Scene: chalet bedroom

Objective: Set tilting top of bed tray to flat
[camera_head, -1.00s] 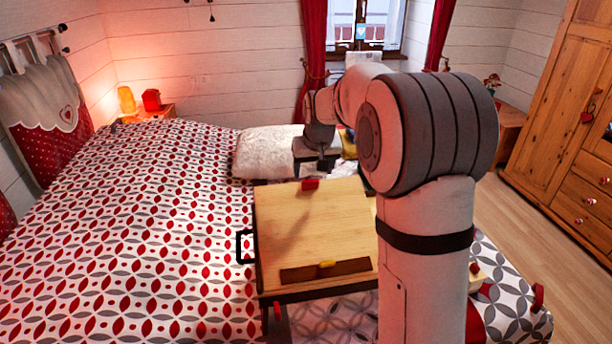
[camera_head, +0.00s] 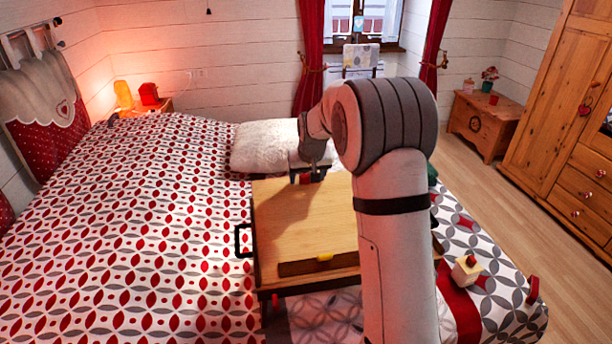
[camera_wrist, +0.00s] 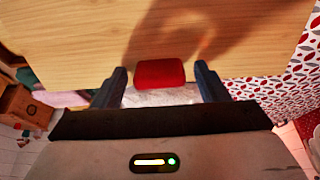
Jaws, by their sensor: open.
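The wooden bed tray (camera_head: 300,225) sits on the bed. Its tilting top has a ledge with a yellow piece (camera_head: 324,257) along the near edge. I cannot tell the top's exact angle. A red tab (camera_wrist: 160,73) sits at the top's far edge, and it also shows in the head view (camera_head: 311,177). My gripper (camera_head: 308,177) is at that far edge, over the tab. In the wrist view my gripper (camera_wrist: 160,86) is open, with the tab between its two dark fingers and gaps on both sides. My arm hides the tray's right part.
A white pillow (camera_head: 262,147) lies just behind the tray. A black handle (camera_head: 243,240) sticks out at the tray's left. A small pale box with a red top (camera_head: 466,271) is on the bed to the right. Floor (camera_head: 490,190) is clear between bed and wardrobe (camera_head: 565,120).

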